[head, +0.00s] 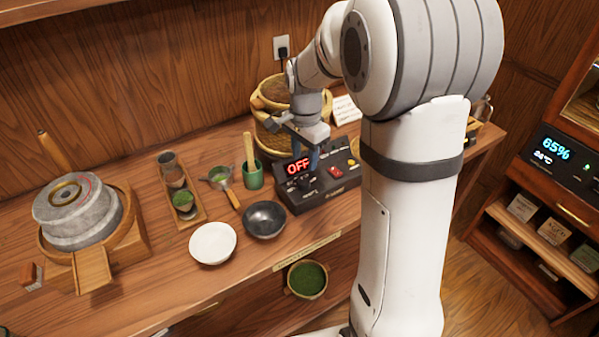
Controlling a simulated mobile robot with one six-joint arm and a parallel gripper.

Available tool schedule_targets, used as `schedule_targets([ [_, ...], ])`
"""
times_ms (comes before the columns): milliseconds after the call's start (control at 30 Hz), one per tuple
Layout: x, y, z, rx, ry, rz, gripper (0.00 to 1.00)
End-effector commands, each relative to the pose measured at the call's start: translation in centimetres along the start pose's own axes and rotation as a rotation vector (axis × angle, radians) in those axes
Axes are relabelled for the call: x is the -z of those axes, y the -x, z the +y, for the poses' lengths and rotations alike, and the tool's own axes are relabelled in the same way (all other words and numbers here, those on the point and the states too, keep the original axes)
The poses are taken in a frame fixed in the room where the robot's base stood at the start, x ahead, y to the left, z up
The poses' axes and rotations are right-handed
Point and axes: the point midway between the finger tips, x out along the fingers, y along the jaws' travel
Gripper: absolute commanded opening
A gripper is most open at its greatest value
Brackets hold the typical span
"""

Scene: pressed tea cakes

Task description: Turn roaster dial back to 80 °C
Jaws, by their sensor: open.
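The roaster (325,192) is a dark box with a control panel on the wooden counter. Its display (298,166) reads OFF in red. A red switch (335,171) sits to the right of the display. A dark knob-like shape shows just below the display, but I cannot read any scale or setting on it. My gripper (314,160) points down over the roaster, close behind and beside the display. It is open, with nothing visible between its fingers. I cannot tell whether its fingers touch the roaster. My arm hides the counter to the right.
A black bowl (265,219) and a white bowl (213,243) stand left of the roaster. A green cup (253,177) with a bamboo tool stands close by. Stacked bamboo steamers (268,100) stand behind. A stone mill (78,215) is at far left. A cabinet displays 65%.

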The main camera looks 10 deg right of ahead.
Motion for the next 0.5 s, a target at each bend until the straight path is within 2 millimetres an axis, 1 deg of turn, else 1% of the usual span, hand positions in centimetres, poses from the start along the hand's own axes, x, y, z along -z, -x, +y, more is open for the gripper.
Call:
schedule_targets([
  [167, 0.1, -1.8, -0.2, -0.007, -0.017, -0.004, 0.41],
  [400, 0.0, -5.7, -0.1, -0.007, -0.015, -0.004, 0.41],
  [500, 0.0, -7.0, -0.2, -0.006, -0.014, -0.003, 0.41],
])
